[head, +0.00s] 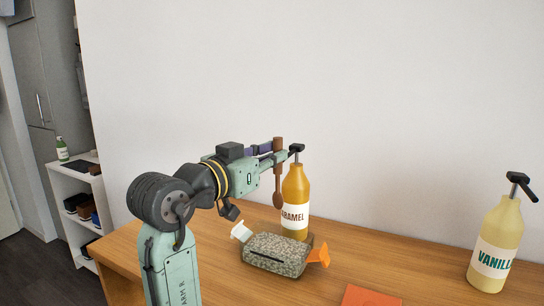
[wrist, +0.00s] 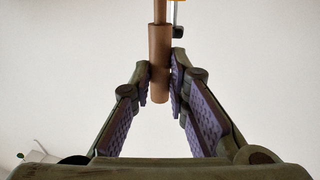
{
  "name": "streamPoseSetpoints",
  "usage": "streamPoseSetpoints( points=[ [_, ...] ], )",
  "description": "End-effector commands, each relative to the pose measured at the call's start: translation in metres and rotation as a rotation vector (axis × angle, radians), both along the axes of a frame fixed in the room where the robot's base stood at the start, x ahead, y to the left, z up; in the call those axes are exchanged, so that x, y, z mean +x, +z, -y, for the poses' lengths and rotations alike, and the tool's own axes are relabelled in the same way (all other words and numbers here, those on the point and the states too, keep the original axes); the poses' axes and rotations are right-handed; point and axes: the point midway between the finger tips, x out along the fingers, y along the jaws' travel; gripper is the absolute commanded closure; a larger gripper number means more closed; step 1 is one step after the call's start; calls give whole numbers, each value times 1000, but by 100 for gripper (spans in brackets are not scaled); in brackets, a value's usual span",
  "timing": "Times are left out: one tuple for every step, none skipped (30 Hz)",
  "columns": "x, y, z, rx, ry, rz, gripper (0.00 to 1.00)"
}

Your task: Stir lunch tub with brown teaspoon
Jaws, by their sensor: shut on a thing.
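The brown teaspoon (head: 277,186) hangs upright with its bowl down, left of the caramel bottle in the head view. My gripper (head: 277,156) is shut on the upper part of its handle. In the wrist view the handle (wrist: 159,50) sits between the fingertips of my gripper (wrist: 160,78). A speckled grey box (head: 270,256) with a dark slot in front, a white piece at left and an orange piece at right stands on the counter below the spoon. It may be the lunch tub; I cannot tell for sure. The spoon bowl is apart from it, above.
The caramel bottle (head: 295,192) with a black pump stands close behind the box. A vanilla bottle (head: 497,240) stands at the far right. An orange flat item (head: 370,296) lies at the front of the wooden counter (head: 420,272). A white shelf (head: 70,180) is at left.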

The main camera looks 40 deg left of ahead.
Motion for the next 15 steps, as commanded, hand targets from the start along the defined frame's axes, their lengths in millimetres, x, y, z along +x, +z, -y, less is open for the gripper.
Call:
streamPoseSetpoints(
  points=[
    [0,-3,0,0,0,0,100],
    [0,-4,0,0,0,0,100],
    [0,-7,0,0,0,0,100],
    [0,-9,0,0,0,1,100],
    [0,-11,0,0,0,1,100],
    [0,-14,0,0,0,1,100],
    [0,-16,0,0,0,1,100],
    [0,-19,0,0,0,1,100],
    [0,-23,0,-1,0,1,100],
    [0,-26,0,-1,0,1,100],
    [0,-29,0,-1,0,1,100],
    [0,-33,0,-1,0,1,100],
    [0,-36,0,-1,0,1,100],
    [0,-39,0,-1,0,1,100],
    [0,-43,0,-1,-1,1,100]
  ],
)
